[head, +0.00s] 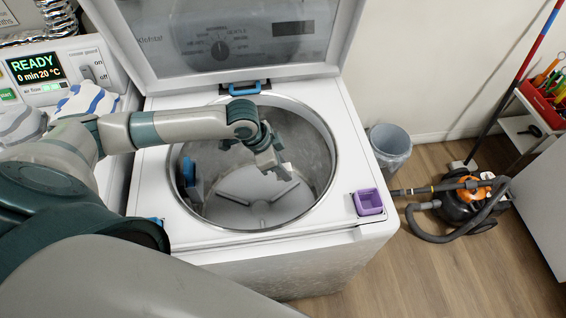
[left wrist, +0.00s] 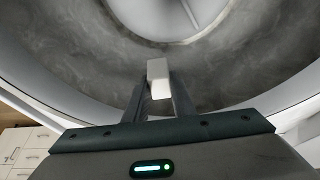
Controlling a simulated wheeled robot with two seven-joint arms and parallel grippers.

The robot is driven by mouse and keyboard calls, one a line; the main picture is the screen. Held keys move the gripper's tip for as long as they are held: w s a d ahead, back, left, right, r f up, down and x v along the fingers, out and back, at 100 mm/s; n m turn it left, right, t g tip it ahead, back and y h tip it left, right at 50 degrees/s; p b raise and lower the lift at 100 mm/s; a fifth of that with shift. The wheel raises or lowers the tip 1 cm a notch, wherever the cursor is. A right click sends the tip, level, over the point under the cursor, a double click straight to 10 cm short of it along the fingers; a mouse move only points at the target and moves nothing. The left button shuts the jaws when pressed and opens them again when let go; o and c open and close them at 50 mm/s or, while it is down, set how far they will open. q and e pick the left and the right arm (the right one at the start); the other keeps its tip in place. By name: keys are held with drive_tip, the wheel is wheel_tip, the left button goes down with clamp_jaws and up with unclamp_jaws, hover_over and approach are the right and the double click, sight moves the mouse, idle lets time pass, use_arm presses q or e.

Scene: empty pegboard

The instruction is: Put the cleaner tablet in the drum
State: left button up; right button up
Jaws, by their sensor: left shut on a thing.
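The white cleaner tablet (left wrist: 158,75) is held between the fingertips of my left gripper (left wrist: 158,92) in the left wrist view. In the head view my left gripper (head: 280,170) reaches over the open top of the washer and points down into the drum (head: 322,165). The tablet is small there and hard to tell from the fingertips. The drum is a round grey metal tub with a finned plate (head: 250,195) at its bottom. The lid (head: 235,40) stands open behind it. My right gripper is not in view.
A purple cup (head: 368,202) sits on the washer's front right corner. A blue item (head: 188,170) shows at the drum's left side. A control panel (head: 60,70) and striped cloth stand at left. A grey bin (head: 390,145) and a vacuum cleaner (head: 470,203) are on the floor at right.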

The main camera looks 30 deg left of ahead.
use_arm(q)
wheel_tip(320, 180, down, 10)
drive_tip(key=b, duration=0.3)
drive_tip(key=shift+b, duration=0.35)
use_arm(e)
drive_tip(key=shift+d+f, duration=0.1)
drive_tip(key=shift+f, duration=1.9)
use_arm(q)
drive_tip(key=shift+f, duration=0.1)
drive_tip(key=o, duration=1.1)
drive_tip(key=shift+o, duration=0.2)
drive_tip(key=shift+a, duration=0.1)
drive_tip(key=b+v, duration=0.2)
drive_tip(key=v, duration=1.5)
drive_tip(key=shift+r, duration=0.2)
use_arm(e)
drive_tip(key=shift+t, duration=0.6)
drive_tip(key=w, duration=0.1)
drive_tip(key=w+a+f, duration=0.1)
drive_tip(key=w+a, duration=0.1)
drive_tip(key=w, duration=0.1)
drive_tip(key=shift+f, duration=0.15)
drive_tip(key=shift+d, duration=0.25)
